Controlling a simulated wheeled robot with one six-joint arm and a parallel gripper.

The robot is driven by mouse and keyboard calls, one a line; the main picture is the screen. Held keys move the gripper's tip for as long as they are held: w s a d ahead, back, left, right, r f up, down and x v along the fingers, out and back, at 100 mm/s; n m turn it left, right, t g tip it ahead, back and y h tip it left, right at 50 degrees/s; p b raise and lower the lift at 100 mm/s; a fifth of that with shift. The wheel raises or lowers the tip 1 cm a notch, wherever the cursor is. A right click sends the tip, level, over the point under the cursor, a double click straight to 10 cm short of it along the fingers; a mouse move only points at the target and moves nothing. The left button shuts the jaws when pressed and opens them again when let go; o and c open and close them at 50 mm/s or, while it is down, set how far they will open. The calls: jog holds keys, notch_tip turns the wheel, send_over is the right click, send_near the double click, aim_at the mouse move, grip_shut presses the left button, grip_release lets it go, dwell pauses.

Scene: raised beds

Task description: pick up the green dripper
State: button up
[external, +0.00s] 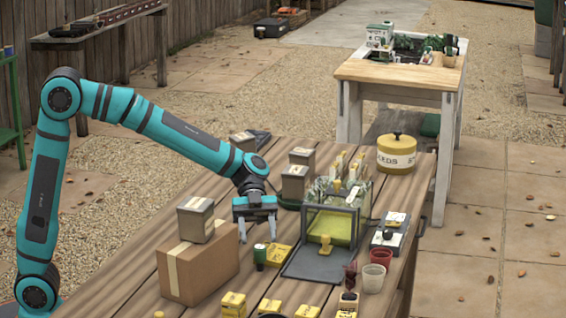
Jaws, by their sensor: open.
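A small dark green cylinder with a pale top (259,258), which looks like the green dripper, stands upright on the wooden table. It is to the right of a large cardboard box and left of a yellow packet. My gripper (256,236) is open and points down, just above the green dripper in the picture. Its two fingers are apart with nothing seen between them. A gap shows between the fingertips and the dripper's top, but I cannot tell the exact depth between them.
The large cardboard box (199,270) carries a smaller box (195,220) close to my gripper's left. The yellow packet (279,257) lies right of the dripper. A glass case (331,222) with a dark flap, cups and a yellow tin (396,154) stand farther right. Several yellow packets line the front.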

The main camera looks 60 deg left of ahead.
aim_at(260, 247)
jog(key=shift+r+x, duration=0.2)
jog(key=shift+x, duration=2.5)
jog(key=c, duration=1)
jog(key=shift+r, duration=0.1)
jog(key=shift+c, duration=0.2)
